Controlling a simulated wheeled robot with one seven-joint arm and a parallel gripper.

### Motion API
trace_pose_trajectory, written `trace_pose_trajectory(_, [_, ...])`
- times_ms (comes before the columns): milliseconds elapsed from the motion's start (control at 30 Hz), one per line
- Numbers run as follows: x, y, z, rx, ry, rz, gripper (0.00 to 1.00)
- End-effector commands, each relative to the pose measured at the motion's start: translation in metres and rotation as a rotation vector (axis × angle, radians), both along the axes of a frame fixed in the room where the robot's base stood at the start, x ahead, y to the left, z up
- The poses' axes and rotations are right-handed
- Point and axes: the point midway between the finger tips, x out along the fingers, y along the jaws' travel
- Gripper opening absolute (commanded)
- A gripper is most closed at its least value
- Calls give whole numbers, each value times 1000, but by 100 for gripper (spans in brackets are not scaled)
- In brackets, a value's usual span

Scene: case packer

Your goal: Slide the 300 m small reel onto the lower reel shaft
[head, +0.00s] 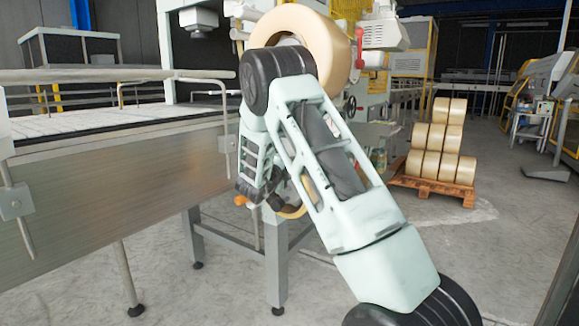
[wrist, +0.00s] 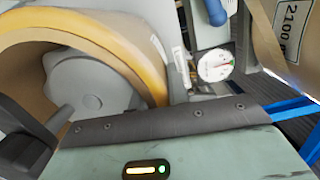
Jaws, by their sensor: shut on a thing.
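The 300 m small reel (wrist: 120,45) is a tan ring with an open core, filling the upper left of the wrist view. In the head view only a thin tan edge of it (head: 292,211) shows behind my arm. My gripper (head: 265,192) is shut on the reel; one dark finger (wrist: 25,150) shows at the lower left, by the core. A grey lobed hub (wrist: 85,80), which appears to be the lower reel shaft, shows inside the ring. I cannot tell how far the reel is over it. In the head view my arm hides the shaft.
A large tan reel (head: 325,42) sits above on the machine; a labelled tan surface (wrist: 285,35) shows at the wrist view's right. A round gauge (wrist: 215,66) is beside the small reel. A conveyor (head: 110,170) stands left. Reels are stacked on a pallet (head: 425,187) behind right.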

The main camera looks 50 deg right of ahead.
Motion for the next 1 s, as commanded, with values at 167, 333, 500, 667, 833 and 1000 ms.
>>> trace_pose_trajectory(167, [0, -1, 2, -7, -4, -1, 0])
trace_pose_trajectory(333, [0, -1, 3, -7, -4, -1, 0])
trace_pose_trajectory(500, [0, -1, 3, -7, -4, -1, 28])
trace_pose_trajectory(667, [0, 0, 1, -5, -3, 0, 43])
trace_pose_trajectory(833, [0, 1, -4, 4, 3, 0, 43])
trace_pose_trajectory(1000, [-2, 13, -3, 2, 1, 2, 43])
